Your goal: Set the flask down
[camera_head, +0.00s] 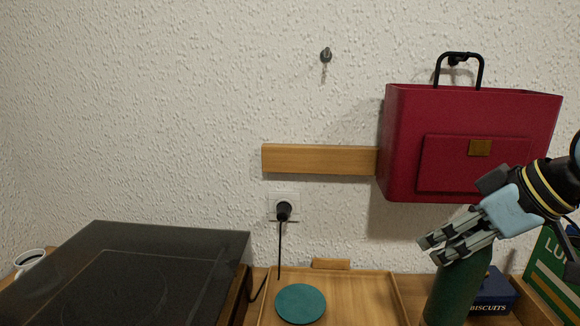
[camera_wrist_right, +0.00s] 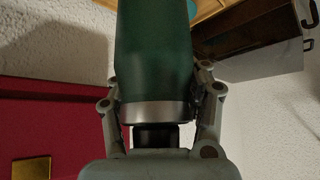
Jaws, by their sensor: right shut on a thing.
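The flask (camera_head: 455,292) is dark green and roughly upright at the lower right of the head view, its base cut off by the picture's edge. In the right wrist view the flask (camera_wrist_right: 155,50) shows a pale metal band near its cap. My right gripper (camera_head: 433,251) is shut on the flask near its top, with a finger on each side. Whether the flask's base touches anything cannot be seen. My left gripper is not in view.
A wooden tray (camera_head: 359,295) holds a round teal disc (camera_head: 301,304), left of the flask. A navy biscuit tin (camera_head: 495,297) and green box (camera_head: 548,262) stand to the right. A red bag (camera_head: 405,145) hangs above. A dark-lidded case (camera_head: 170,255) lies left.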

